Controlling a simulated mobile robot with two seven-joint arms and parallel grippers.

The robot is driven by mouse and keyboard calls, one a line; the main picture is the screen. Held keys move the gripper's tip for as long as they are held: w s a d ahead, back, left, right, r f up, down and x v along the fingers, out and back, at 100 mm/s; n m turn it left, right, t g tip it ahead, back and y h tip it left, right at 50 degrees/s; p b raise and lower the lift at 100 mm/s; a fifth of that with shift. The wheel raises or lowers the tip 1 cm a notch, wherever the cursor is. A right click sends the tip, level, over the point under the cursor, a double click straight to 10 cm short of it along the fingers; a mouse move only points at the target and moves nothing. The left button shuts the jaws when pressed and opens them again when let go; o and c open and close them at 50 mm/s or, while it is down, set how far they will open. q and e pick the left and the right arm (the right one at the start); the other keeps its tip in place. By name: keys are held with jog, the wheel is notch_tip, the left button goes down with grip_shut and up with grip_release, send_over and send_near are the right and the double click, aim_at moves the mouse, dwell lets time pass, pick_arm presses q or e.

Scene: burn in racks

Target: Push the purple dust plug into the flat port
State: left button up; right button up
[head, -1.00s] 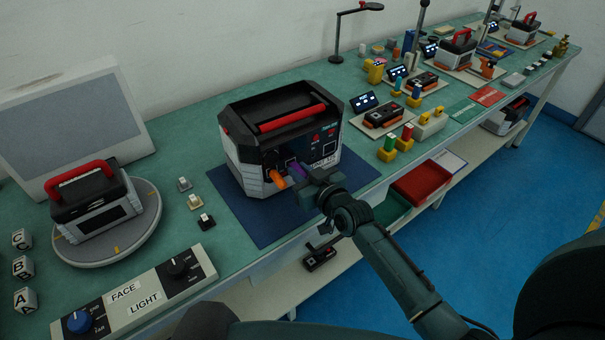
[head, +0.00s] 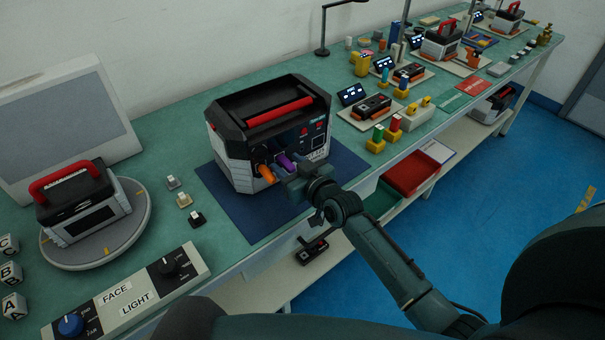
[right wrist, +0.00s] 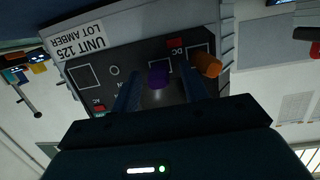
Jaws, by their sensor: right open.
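The black and light grey unit (head: 228,150) with a red handle stands on a dark blue mat, its port panel facing my right arm. The purple dust plug (head: 286,160) is at that panel, beside an orange plug (head: 265,174). In the right wrist view the purple plug (right wrist: 158,77) sits at a square-outlined port on the panel. How deep it sits cannot be told. My right gripper (head: 287,168) is open in front of the panel. Its fingers (right wrist: 160,92) stand either side of the purple plug, with visible gaps. My left gripper is not in view.
A second unit (head: 88,218) stands on a round grey turntable at left. A FACE/LIGHT control box (head: 128,294) lies at the front edge. Small keycap-like blocks (head: 184,200) stand left of the mat. A red bin (head: 405,172) is below the bench edge at right.

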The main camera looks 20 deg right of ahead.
jog(key=v, duration=1.3)
jog(key=s+a+f+g, duration=0.2)
jog(key=s+f, duration=0.4)
jog(key=s, duration=0.1)
jog(key=s+a+f+g+h, duration=0.1)
jog(key=s+a+f+g, duration=0.1)
jog(key=s+f, duration=0.5)
jog(key=shift+s+f+g, duration=0.2)
jog(key=shift+s+g, duration=0.2)
jog(key=shift+s, duration=0.15)
jog(key=shift+a, duration=0.1)
